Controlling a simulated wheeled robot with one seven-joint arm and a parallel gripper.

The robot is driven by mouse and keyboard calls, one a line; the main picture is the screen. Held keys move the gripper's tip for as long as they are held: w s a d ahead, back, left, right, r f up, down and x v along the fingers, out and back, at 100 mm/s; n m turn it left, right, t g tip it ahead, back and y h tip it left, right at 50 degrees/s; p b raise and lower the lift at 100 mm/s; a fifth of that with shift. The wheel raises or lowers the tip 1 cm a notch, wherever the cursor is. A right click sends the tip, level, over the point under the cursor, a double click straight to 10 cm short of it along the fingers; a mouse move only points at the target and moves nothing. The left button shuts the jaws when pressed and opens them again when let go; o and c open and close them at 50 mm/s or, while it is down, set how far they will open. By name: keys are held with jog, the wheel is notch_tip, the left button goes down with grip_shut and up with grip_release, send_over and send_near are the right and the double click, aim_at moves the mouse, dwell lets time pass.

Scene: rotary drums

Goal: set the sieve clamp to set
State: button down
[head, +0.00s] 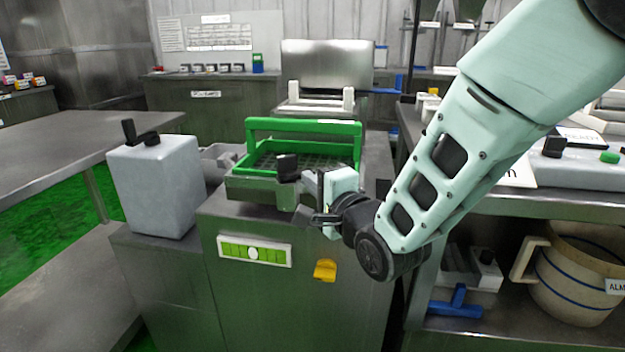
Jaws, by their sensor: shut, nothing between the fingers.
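A green sieve frame (303,130) with a raised bar and a dark mesh sits on a grey machine (300,262). A black knob (287,168) stands at the sieve's front edge, on what looks like the clamp; its setting cannot be read from here. My gripper (312,218) is shut and empty, at the machine's front edge just below and right of the black knob. Whether it touches the clamp cannot be told. My wrist and gripper body hide the sieve's front right corner.
A grey box (157,185) with a black lever stands left of the sieve. A yellow part (325,270) and a green-marked panel (254,249) are on the machine's front. A shelf at right holds a cream jug (578,275) and a blue tool (457,303). A bare metal table (60,145) lies left.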

jog(key=shift+w, duration=0.1)
jog(key=shift+w+d+n+g+y+b, duration=0.2)
jog(key=shift+w+n+g+y+b, duration=0.35)
jog(key=shift+n+g+y+b, duration=0.2)
dwell(0.3)
